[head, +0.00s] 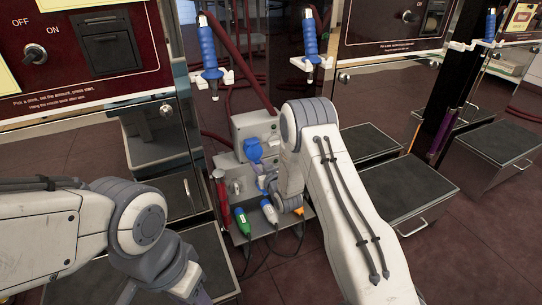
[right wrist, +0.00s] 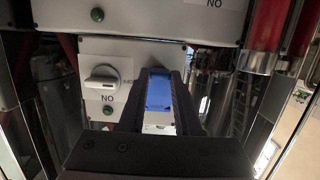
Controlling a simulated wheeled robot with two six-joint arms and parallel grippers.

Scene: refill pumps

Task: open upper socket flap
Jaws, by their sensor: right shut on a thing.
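A grey socket box (head: 255,124) stands low between the machines, with a round blue socket flap (head: 253,150) on its front. More blue shows just below it, beside my right gripper, which is partly hidden by my arm. In the right wrist view my right gripper (right wrist: 159,92) points at a pale panel (right wrist: 110,52), its dark fingers shut on a blue flap-like piece (right wrist: 159,94). The fingers hide its edges, so its hinge and how far it is open cannot be told. My left arm is at the lower left; its fingers are out of the picture.
A green plug (head: 242,220) and a white plug (head: 269,212) stand at the box's ledge, with cables hanging below. A white knob (right wrist: 101,83) sits left of the fingers. Blue nozzles (head: 208,48) hang above. Dark-topped steel bins (head: 408,190) stand at right.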

